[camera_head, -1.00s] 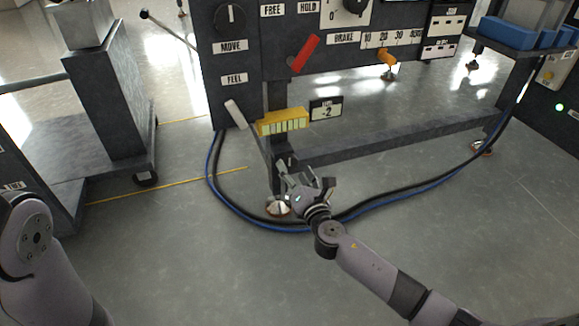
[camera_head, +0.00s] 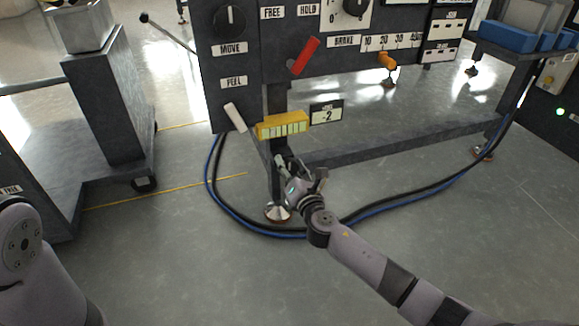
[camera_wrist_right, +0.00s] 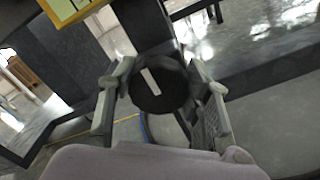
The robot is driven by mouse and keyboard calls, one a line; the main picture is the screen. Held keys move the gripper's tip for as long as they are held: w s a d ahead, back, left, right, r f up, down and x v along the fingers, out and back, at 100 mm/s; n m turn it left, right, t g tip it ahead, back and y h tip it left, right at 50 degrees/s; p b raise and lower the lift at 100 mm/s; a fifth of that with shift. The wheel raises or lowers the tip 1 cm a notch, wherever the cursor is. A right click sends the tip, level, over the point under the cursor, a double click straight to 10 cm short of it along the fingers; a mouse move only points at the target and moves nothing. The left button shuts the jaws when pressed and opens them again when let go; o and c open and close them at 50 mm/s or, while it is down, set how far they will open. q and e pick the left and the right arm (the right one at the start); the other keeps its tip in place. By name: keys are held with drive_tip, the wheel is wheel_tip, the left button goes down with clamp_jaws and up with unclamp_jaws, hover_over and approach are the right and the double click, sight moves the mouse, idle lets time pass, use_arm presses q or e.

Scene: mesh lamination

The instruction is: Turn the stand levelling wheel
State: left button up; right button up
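The stand levelling wheel (camera_wrist_right: 158,92) is a dark round disc with a pale mark in the right wrist view, low on the stand's near leg. My right gripper (camera_head: 298,168) is at this leg, above its round foot (camera_head: 278,212), and hides the wheel in the head view. In the right wrist view the fingers of this gripper (camera_wrist_right: 160,80) are spread on either side of the wheel. I cannot tell whether they touch it. A yellow level block (camera_head: 283,125) and a display reading -2 (camera_head: 326,112) sit above. My left gripper is out of view.
A red lever (camera_head: 304,55), a white lever (camera_head: 235,117) and dials are on the panel above. Blue and black hoses (camera_head: 235,205) lie on the floor around the leg. A dark wheeled cart (camera_head: 105,105) stands at left. The front floor is clear.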

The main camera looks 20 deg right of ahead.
drive_tip(key=c, duration=0.6)
